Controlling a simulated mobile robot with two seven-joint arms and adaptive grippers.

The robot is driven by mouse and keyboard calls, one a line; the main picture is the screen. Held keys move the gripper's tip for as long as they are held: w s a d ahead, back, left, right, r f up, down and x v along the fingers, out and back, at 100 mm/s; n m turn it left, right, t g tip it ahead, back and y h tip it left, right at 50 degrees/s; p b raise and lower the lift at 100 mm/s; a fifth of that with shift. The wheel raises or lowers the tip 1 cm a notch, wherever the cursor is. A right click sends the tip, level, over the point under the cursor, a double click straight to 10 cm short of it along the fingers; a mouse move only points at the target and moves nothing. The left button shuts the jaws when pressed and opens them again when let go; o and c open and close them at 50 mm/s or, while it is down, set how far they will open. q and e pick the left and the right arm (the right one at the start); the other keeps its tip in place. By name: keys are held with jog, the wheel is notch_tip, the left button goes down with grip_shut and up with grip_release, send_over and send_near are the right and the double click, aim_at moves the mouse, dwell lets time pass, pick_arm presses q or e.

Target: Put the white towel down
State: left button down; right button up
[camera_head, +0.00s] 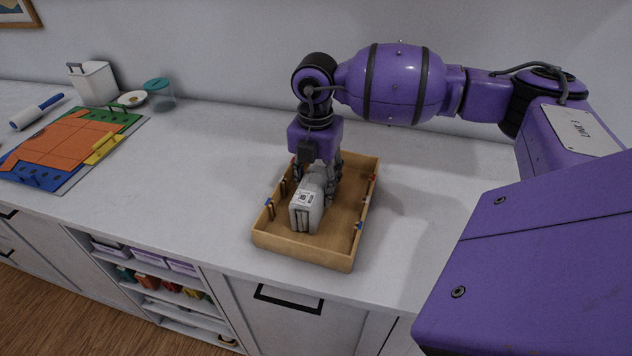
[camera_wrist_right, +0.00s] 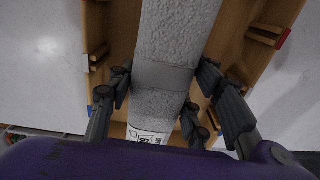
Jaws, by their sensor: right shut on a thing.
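The white towel (camera_head: 307,207) is a folded, greyish-white bundle with a printed label on its end. It is in the wooden tray (camera_head: 302,256), lengthwise along it. I cannot tell whether it touches the tray floor. My right gripper (camera_head: 318,180) comes down from above and is shut on the towel. In the right wrist view the towel (camera_wrist_right: 180,35) runs between the fingers of the right gripper (camera_wrist_right: 163,100), with a darker band across it and the label near the bottom edge. My left gripper is not in view.
The tray has small pegs with coloured tips along its sides. A coloured board (camera_head: 65,147), a white bin (camera_head: 93,83), a teal-lidded jar (camera_head: 160,94), a small bowl (camera_head: 131,98) and a blue-handled roller (camera_head: 37,111) are at the left. The counter (camera_head: 205,165) between is clear.

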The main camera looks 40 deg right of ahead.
jog(key=shift+f, duration=0.2)
jog(key=o, duration=1.4)
notch_tip(320, 180, up, 12)
jog(key=shift+r, duration=0.15)
